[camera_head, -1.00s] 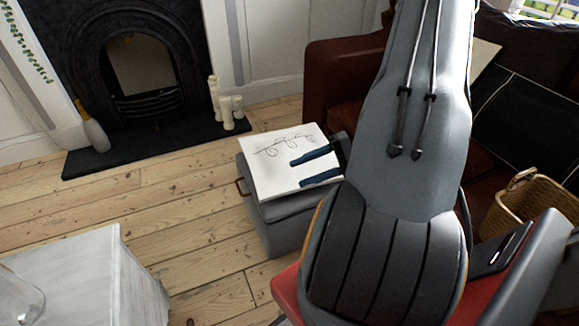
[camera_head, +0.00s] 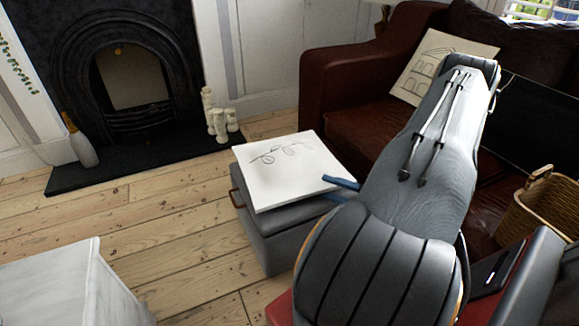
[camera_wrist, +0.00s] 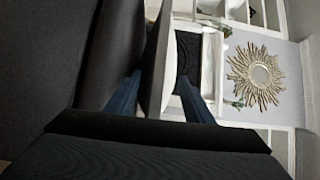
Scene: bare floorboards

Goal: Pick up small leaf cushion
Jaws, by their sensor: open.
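The small leaf cushion (camera_head: 285,170), white and square with a thin dark leaf-sprig drawing, lies flat on a grey ottoman (camera_head: 285,240). My gripper (camera_head: 333,189) is open at the cushion's right edge, with one blue finger near top level and the other lower, partly hidden. In the wrist view, the open gripper (camera_wrist: 160,78) has its fingers on either side of the cushion's edge (camera_wrist: 168,75), which shows as a pale, narrow upright shape. I cannot tell whether either finger touches it.
A dark red sofa (camera_head: 325,95) with another drawn cushion (camera_head: 435,65) stands behind my arm. A wicker basket (camera_head: 545,205) is at the right. White candles (camera_head: 220,118) stand by the fireplace (camera_head: 130,60). A white block-like piece (camera_head: 65,285) is at lower left. Floorboards are clear between.

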